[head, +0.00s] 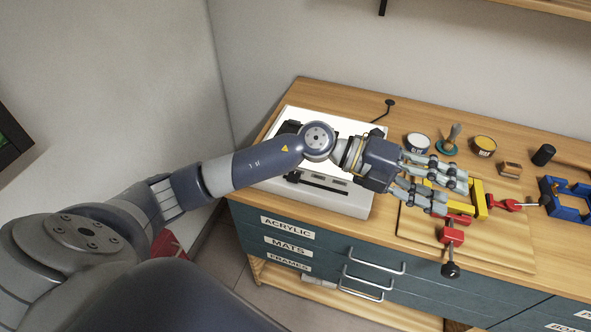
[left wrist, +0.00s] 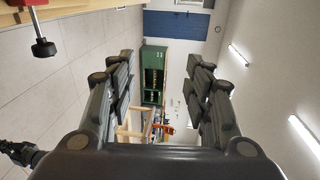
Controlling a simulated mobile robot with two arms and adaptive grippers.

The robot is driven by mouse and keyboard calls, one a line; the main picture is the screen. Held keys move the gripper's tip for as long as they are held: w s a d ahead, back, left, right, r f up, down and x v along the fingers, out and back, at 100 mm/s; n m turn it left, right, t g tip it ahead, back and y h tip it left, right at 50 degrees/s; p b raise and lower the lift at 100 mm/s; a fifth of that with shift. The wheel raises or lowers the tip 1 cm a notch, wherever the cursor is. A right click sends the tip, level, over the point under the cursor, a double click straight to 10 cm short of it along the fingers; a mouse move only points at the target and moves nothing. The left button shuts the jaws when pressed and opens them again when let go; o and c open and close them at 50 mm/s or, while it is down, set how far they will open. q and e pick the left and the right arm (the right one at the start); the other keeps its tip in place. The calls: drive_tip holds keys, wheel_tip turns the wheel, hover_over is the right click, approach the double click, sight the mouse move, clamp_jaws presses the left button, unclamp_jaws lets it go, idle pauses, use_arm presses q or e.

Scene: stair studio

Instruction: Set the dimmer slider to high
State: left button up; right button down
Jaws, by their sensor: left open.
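A white light box (head: 347,203) lies on the left end of the wooden bench top, its upper panel glowing. Dark slots and small pale parts show on its front strip. I cannot tell which is the dimmer slider or how it is set. My left forearm crosses over the box and hides its middle. My left gripper (head: 452,192) is open and empty, to the right of the box, over the wooden board. In the left wrist view its two fingers stand well apart with nothing between them (left wrist: 160,75). My right gripper is not in view.
A blue clamp (head: 562,203), tins (head: 483,146) and a mallet head (head: 543,154) are farther right and behind. Drawers with metal handles (head: 375,262) are below.

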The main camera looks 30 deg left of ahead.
use_arm(q)
drive_tip(key=w+a+f+m+g+y, duration=0.1)
drive_tip(key=a+f+m+g+y, duration=0.1)
drive_tip(key=a+f+y, duration=0.4)
drive_tip(key=n+g+y, duration=0.1)
drive_tip(key=n+y, duration=0.2)
drive_tip(key=y, duration=0.7)
approach(294, 176)
wheel_tip(294, 176, down, 7)
drive_tip(key=p, duration=0.3)
drive_tip(key=shift+w+a, duration=0.1)
drive_tip(key=shift+w, duration=0.05)
drive_tip(key=shift+f, duration=0.6)
